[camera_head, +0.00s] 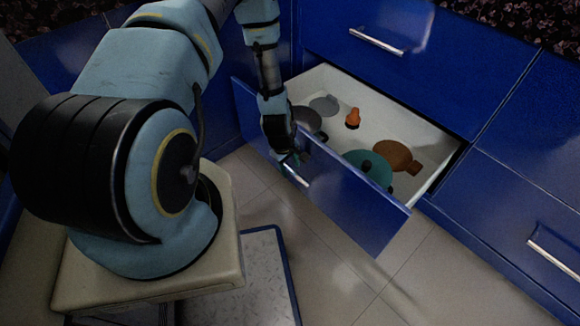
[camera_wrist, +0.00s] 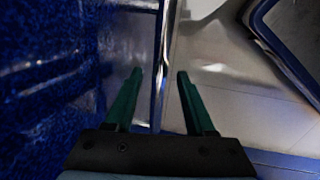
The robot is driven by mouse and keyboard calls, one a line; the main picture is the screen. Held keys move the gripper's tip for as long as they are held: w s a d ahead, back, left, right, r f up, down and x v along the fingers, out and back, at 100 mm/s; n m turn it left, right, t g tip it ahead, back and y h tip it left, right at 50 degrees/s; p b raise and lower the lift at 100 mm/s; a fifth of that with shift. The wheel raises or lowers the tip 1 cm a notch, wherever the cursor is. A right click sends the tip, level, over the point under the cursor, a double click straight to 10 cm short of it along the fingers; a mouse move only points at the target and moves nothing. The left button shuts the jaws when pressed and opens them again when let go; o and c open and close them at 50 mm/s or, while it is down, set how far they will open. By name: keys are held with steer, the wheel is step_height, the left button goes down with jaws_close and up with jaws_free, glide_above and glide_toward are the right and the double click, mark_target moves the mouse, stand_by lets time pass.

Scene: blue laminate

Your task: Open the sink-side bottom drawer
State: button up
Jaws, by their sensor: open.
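The bottom drawer (camera_head: 352,205) is blue-fronted and stands pulled well out from the cabinet in the head view. Its white inside shows several items. Its metal bar handle (camera_head: 295,174) is on the front face, partly hidden by my gripper. My gripper (camera_head: 290,160) is at the drawer front, by the handle. In the wrist view my gripper (camera_wrist: 158,75) has its two green fingers apart, with a thin bright metal strip, seemingly the handle (camera_wrist: 163,75), running between them. I cannot tell whether either finger touches it.
Inside the drawer are a teal lidded pot (camera_head: 368,170), a brown pan (camera_head: 398,156), an orange item (camera_head: 353,118) and grey cookware (camera_head: 324,105). A closed drawer (camera_head: 410,60) is above, another closed front (camera_head: 510,215) to the right. Tiled floor (camera_head: 330,260) in front is clear.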

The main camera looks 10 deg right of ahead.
step_height(320, 180, up, 10)
steer(key=s+a+p, duration=0.1)
steer(key=shift+a+r+p, duration=0.25)
steer(key=shift+a+p, duration=0.05)
steer(key=shift+a, duration=0.1)
steer(key=w+a+r+m, duration=0.2)
steer(key=a+r, duration=0.2)
steer(key=r, duration=0.5)
steer(key=w+a+r+m, duration=0.1)
steer(key=a+r+m, duration=0.1)
steer(key=a+r, duration=0.5)
steer(key=s+a+r+m+y, duration=0.1)
steer(key=s+a+r, duration=0.2)
steer(key=r, duration=0.5)
steer(key=s+a+r+m+y, duration=0.1)
steer(key=s+a+r+m, duration=0.2)
steer(key=r, duration=0.5)
step_height(320, 180, up, 22)
steer(key=a+n+p, duration=0.1)
steer(key=p, duration=2)
steer(key=shift+s+f+t, duration=0.25)
steer(key=shift+s+t, duration=0.05)
steer(key=shift+s, duration=0.1)
